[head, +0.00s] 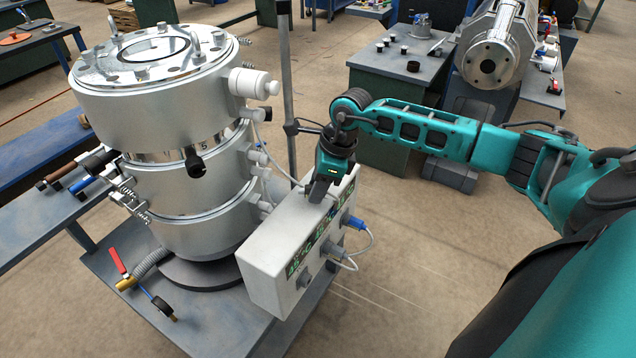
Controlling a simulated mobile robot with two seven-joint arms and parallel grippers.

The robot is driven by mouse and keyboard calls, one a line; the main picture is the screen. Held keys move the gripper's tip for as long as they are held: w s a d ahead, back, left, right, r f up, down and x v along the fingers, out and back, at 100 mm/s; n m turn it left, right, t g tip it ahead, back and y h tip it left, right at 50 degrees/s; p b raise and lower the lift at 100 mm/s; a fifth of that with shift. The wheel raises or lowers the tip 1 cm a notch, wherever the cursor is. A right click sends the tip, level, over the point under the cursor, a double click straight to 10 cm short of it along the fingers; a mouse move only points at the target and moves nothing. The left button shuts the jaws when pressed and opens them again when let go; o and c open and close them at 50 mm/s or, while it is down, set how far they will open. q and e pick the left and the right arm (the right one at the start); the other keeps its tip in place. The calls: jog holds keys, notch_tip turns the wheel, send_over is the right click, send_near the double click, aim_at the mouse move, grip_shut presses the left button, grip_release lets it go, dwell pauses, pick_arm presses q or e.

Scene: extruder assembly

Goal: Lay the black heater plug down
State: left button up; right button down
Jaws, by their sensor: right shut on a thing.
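My right gripper (320,194) points down at the top edge of the white control box (280,248), in the middle of the view. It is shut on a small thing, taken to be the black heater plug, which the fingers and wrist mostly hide. A thin white cable runs from the silver heater barrel (185,175) to the gripper. I cannot tell whether the plug touches the box. My left gripper is not in view.
The barrel and box stand on a grey-blue table (150,318). A red-handled part (118,262) and a black fitting (162,306) lie near its front left. A blue bench (50,225) is at the left.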

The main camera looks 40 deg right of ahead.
jog(key=shift+f, duration=0.55)
jog(key=shift+f+b, duration=0.45)
jog(key=shift+b, duration=0.15)
jog(key=c, duration=0.7)
grip_release()
jog(key=shift+o, duration=0.6)
jog(key=o, duration=0.5)
jog(key=shift+c, duration=0.2)
jog(key=shift+r+p, duration=2.45)
jog(key=shift+r, duration=1.1)
